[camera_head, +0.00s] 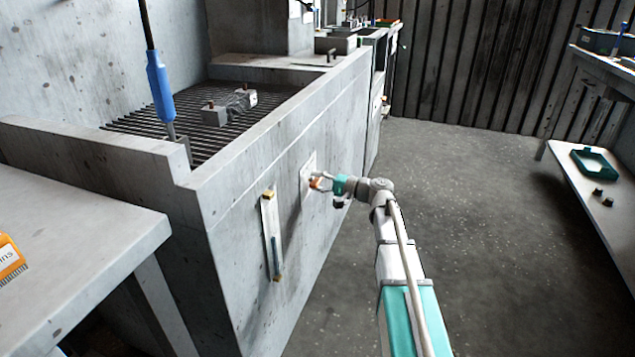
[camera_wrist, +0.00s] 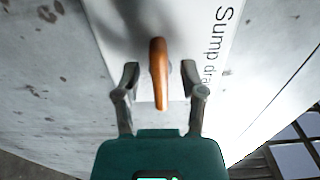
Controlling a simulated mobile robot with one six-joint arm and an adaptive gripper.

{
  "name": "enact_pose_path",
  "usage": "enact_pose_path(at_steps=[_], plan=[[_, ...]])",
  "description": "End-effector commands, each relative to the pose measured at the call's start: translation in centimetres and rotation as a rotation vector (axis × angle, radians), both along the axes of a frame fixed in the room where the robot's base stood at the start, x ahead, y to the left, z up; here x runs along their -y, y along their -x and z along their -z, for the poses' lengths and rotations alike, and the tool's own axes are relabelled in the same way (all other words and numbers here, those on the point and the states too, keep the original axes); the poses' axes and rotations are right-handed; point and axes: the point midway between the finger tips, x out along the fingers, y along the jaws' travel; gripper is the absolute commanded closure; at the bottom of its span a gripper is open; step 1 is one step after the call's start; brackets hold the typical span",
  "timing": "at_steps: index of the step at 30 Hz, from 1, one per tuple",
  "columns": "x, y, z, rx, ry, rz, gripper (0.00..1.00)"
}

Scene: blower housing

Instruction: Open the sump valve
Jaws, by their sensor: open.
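The sump valve's orange lever handle (camera_wrist: 159,72) stands out from a white plate (camera_wrist: 208,28) marked "Sump dra…", the rest of the label being cut off or hidden. In the wrist view the handle lies between the two fingers of my gripper (camera_wrist: 162,82), with a gap on each side. The fingers are open and I see no contact. In the head view my gripper (camera_head: 322,180) is at the plate (camera_head: 307,178) on the concrete tank's side wall (camera_head: 345,125), and the small orange handle (camera_head: 315,183) is partly hidden by the fingers.
A gauge-like strip with brass ends (camera_head: 270,235) is mounted on the same wall, left of the plate. A grate (camera_head: 190,125) with a metal part on it (camera_head: 230,106) tops the tank. A concrete table (camera_head: 80,235) stands at left. The floor at right (camera_head: 470,200) is clear.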

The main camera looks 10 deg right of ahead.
Motion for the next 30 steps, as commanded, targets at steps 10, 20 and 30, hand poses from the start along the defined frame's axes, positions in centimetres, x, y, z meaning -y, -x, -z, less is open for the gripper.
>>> enact_pose_path(at_steps=[10, 20, 30], plan=[[0.02, 0.01, 0.00, 0.000, 0.000, 0.000, 0.77], [0.02, 0.01, 0.01, 0.000, 0.000, 0.000, 1.00], [0.02, 0.01, 0.02, 0.040, 0.025, 0.000, 1.00]])
